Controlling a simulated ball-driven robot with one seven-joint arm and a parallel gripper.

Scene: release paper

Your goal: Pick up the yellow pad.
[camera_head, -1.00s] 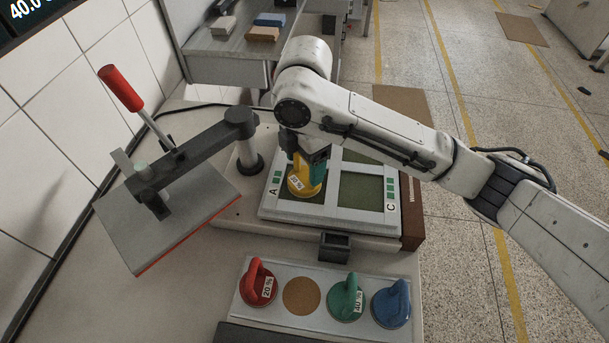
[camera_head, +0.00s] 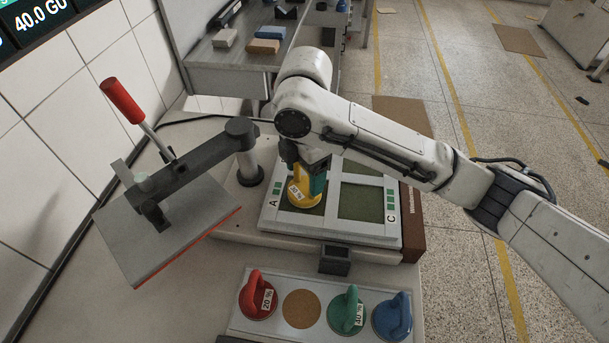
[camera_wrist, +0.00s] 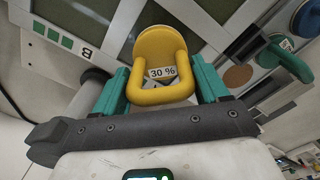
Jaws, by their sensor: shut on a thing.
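The yellow pad (camera_head: 306,196) is a round disc with a loop handle and a "30 %" label. In the head view it is over the front left panel of the machine's plate, beside the letter A; I cannot tell whether it touches the panel. In the wrist view the yellow pad (camera_wrist: 160,62) sits between the green fingers of my gripper (camera_wrist: 160,88), with its handle toward the gripper. My gripper (camera_head: 308,178) is shut on the handle. Part of the pad is hidden behind the fingers.
A white tray (camera_head: 236,325) in front holds the red pad (camera_head: 256,296), an empty brown round spot (camera_head: 302,309), the green pad (camera_head: 346,311) and the blue pad (camera_head: 392,318). The press arm with its grey plate (camera_head: 165,236) stands to the left. The framed machine plate (camera_head: 330,226) surrounds the panels.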

